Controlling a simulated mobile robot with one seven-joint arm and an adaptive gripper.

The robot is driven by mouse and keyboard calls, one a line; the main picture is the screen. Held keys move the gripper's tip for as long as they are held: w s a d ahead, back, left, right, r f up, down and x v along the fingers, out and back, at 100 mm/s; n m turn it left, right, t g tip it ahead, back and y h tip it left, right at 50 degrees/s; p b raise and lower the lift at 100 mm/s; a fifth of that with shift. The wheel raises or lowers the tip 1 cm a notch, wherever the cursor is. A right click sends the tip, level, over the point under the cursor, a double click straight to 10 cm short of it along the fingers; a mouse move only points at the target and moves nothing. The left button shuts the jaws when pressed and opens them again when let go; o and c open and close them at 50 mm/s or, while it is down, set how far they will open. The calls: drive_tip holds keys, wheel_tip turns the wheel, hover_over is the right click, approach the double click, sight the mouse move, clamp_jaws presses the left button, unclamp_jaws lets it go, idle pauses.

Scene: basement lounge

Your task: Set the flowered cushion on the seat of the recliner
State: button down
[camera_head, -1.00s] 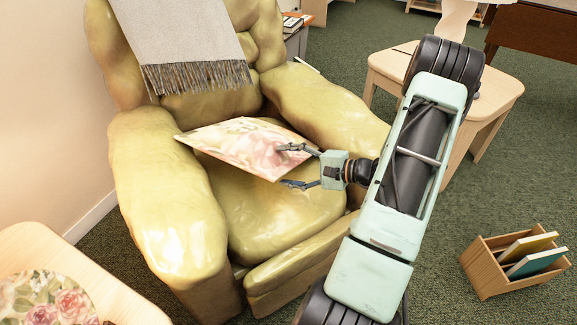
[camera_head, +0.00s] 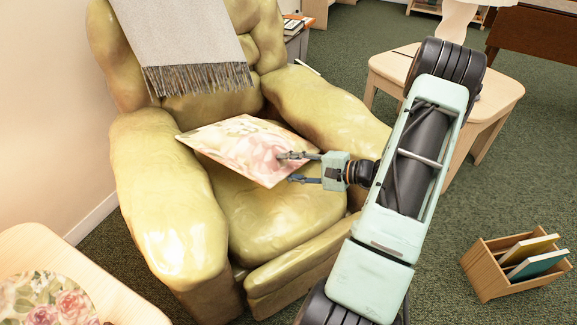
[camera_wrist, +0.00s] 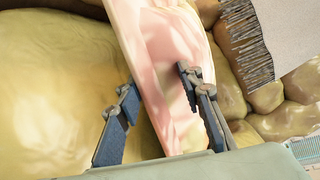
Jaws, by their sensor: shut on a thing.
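The flowered cushion (camera_head: 240,145), pale with pink blooms, is over the seat of the yellow-green recliner (camera_head: 275,215), tilted, with one corner toward the front. I cannot tell how much of it rests on the seat. My gripper (camera_head: 286,168) is shut on its right edge, one finger on each face. In the wrist view the cushion (camera_wrist: 160,50) runs between the two fingers (camera_wrist: 154,82), with the bare seat (camera_wrist: 60,90) to the left. The cushion's underside is mostly hidden in the head view.
A grey fringed throw (camera_head: 185,45) hangs over the recliner's backrest. A wooden table (camera_head: 130,305) at the lower left bears a flowered round item (camera_head: 45,300). A wooden table (camera_head: 390,68) stands behind my arm. A book rack (camera_head: 490,275) is on the floor at right.

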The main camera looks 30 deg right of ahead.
drive_tip(key=shift+s+a+f, duration=0.1)
drive_tip(key=shift+a+f, duration=0.15)
drive_tip(key=shift+a, duration=0.05)
drive_tip(key=shift+s+d+r+p, duration=0.15)
drive_tip(key=shift+s+r+p, duration=0.05)
drive_tip(key=shift+r+p, duration=0.25)
drive_tip(key=s+d+r+p, duration=0.2)
drive_tip(key=r+p, duration=0.1)
drive_tip(key=r, duration=0.3)
drive_tip(key=s+d+r+p, duration=0.3)
drive_tip(key=r+p, duration=0.1)
drive_tip(key=r, duration=0.2)
drive_tip(key=shift+s+d+r, duration=0.15)
drive_tip(key=shift+s+r, duration=0.05)
drive_tip(key=shift+s, duration=0.05)
